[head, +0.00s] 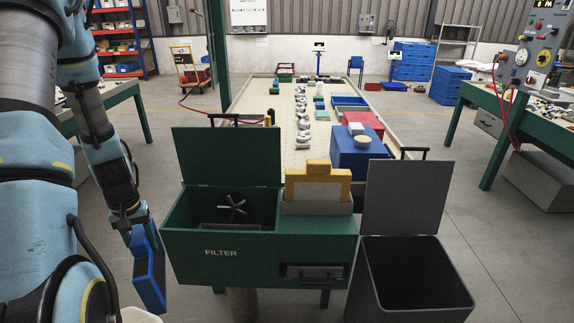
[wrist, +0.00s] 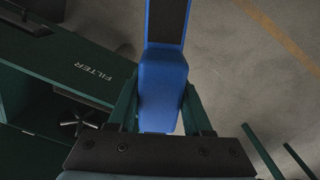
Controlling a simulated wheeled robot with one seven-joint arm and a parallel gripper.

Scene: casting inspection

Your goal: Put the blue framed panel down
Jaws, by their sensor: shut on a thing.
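The blue framed panel (head: 141,268) hangs in my gripper (head: 133,227) to the left of the green filter box, in the air over the floor. It has a blue frame with a dark inner face. In the wrist view the panel (wrist: 163,85) runs away from between the two green fingers of my gripper (wrist: 161,105), which are shut on its blue end. Its dark face (wrist: 168,20) shows at the top of that view. The green FILTER box (head: 200,262) has its left lid up, with a dark fan inside; it also shows in the wrist view (wrist: 75,70).
A yellow framed panel (head: 318,187) stands upright in the filter box's right part. A grey bin (head: 410,285) with a raised lid stands to its right. A long table (head: 245,105) with several parts and a blue box (head: 355,152) lies behind. Floor is clear left of the filter box.

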